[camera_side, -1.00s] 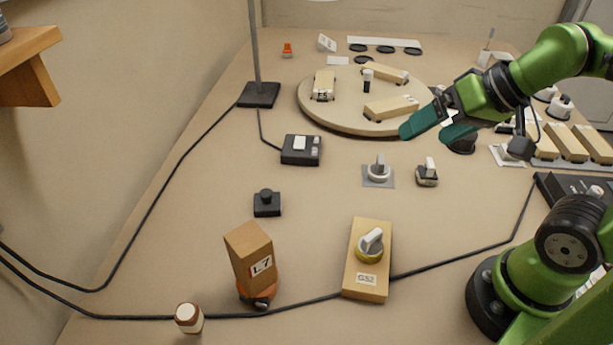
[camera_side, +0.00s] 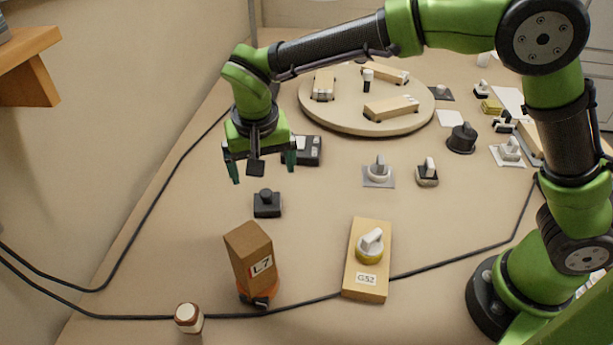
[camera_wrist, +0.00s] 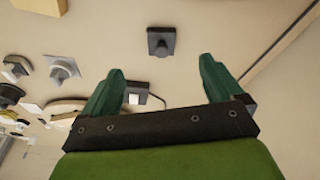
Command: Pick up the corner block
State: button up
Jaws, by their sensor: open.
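No block carries the name corner block, so I cannot tell for certain which one it is. A brown upright block marked L7 (camera_side: 250,255) stands tilted on an orange and black base at the front left. A lighter flat block marked G52 (camera_side: 366,290) with a knob on top lies to its right. My gripper (camera_side: 262,166) is open and empty, pointing down above the bench, behind the L7 block. In the wrist view its two green fingers (camera_wrist: 163,66) are spread, with a small black knobbed block (camera_wrist: 160,42) beyond them; it also shows in the side view (camera_side: 267,204).
A black switch box (camera_side: 306,156) is partly hidden behind my gripper. A round turntable (camera_side: 340,118) with several tan blocks stands at the back. A brown-and-white bottle (camera_side: 188,318) is at the front left. Black cables cross the bench; a wooden shelf (camera_side: 30,62) juts in left.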

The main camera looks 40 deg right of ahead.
aim_at(266, 195)
jog(key=w+d+f, duration=0.1)
jog(key=f, duration=0.4)
jog(key=w+d+f+m, duration=0.1)
jog(key=w+f, duration=0.1)
jog(key=f, duration=0.2)
jog(key=w+d+f+m, duration=0.1)
jog(key=w+f, duration=0.1)
jog(key=f, duration=0.3)
jog(key=shift+w+f, duration=0.1)
jog(key=shift+f, duration=0.2)
jog(key=c, duration=1.2)
